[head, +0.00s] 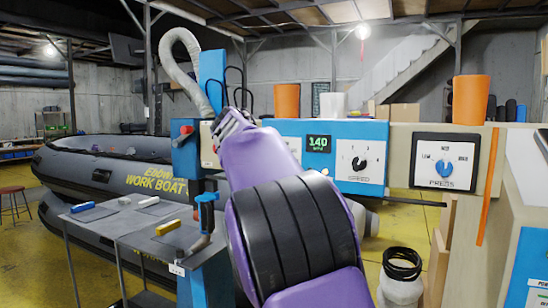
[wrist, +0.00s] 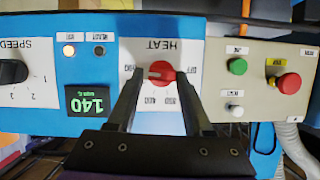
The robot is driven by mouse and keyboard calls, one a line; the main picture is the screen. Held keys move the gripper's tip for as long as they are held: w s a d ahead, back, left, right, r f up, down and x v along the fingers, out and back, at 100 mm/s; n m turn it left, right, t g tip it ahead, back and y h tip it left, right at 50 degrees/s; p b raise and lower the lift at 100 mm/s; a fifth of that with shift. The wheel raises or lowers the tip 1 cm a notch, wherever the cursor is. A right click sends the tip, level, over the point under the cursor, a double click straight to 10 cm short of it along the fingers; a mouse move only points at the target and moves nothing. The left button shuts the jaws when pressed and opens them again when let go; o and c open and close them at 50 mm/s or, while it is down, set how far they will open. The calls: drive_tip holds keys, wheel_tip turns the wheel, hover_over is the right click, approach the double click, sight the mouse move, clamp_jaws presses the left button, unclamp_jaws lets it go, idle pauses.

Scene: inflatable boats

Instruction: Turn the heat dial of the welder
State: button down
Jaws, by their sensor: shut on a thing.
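The welder's blue panel (head: 290,128) stands behind my arm in the head view. In the wrist view, which is upside down, the red heat dial (wrist: 166,82) sits on a white plate marked HEAT, with a pale pointer mark toward the picture's left. My gripper (wrist: 160,77) is shut on the dial, one dark finger on each side. The green display (wrist: 88,100) reads 140; it also shows in the head view (head: 318,144). My gripper (head: 234,122) hides the heat dial in the head view.
The black speed dial (wrist: 12,72) lies left of the display. A beige box (wrist: 262,80) with green, white and red buttons is at right. In the head view, a blue PRESS dial (head: 444,175), orange cups (head: 471,99) and a grey boat (head: 110,175) stand nearby.

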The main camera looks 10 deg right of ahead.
drive_tip(key=shift+f+m+y, duration=0.1)
drive_tip(key=shift+m+y, duration=0.2)
drive_tip(key=shift+m, duration=0.1)
idle(0.4)
drive_tip(key=shift+c, duration=1.5)
unclamp_jaws()
drive_tip(key=shift+s, duration=0.1)
drive_tip(key=v, duration=1.7)
drive_tip(key=shift+s, duration=0.25)
drive_tip(key=shift+f, duration=0.1)
